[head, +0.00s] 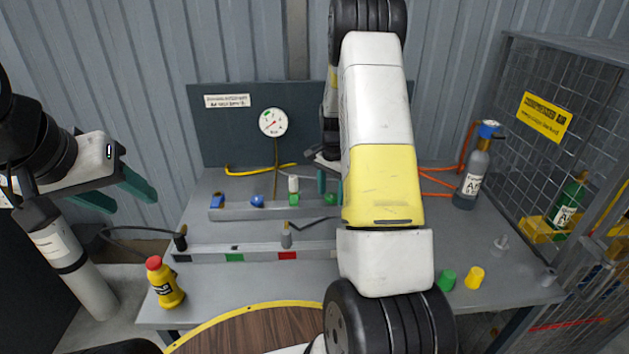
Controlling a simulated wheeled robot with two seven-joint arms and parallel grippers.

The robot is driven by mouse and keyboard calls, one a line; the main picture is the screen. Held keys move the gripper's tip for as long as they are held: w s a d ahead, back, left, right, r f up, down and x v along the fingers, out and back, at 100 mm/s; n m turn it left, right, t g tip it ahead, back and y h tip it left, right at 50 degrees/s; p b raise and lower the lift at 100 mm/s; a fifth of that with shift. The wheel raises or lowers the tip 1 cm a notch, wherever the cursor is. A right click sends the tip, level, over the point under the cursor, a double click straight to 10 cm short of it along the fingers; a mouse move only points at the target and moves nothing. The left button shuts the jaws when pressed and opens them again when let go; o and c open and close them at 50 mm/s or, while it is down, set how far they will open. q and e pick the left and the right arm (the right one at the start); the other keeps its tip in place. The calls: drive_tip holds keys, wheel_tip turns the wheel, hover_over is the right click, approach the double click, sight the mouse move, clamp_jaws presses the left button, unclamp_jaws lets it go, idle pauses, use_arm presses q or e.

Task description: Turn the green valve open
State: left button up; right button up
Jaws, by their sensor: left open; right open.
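A low grey rail (240,213) on the bench carries a row of small fittings. One has a green base with a white top (294,192); another small green part (331,199) sits further right, partly hidden by my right arm. I cannot tell for sure which one is the green valve, or its handle position. My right gripper (325,187) is open, pointing down over the right part of the rail and mostly hidden behind my forearm. I cannot tell whether it touches anything. My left gripper (128,202) is open and empty, left of the bench.
A gauge (273,122) is on the back panel. Blue fittings (257,201) sit on the rail's left. A yellow bottle (165,283) stands front left; a grey cylinder (472,178) and mesh cage (551,90) are right. Green (447,280) and yellow (474,278) caps stand front right.

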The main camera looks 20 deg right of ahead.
clamp_jaws()
drive_tip(key=shift+n, duration=0.4)
drive_tip(key=n, duration=0.3)
drive_tip(key=shift+n, duration=0.4)
drive_tip(key=n, duration=0.4)
drive_tip(key=shift+n, duration=0.3)
drive_tip(key=n, duration=0.4)
drive_tip(key=shift+n, duration=0.3)
drive_tip(key=n, duration=0.4)
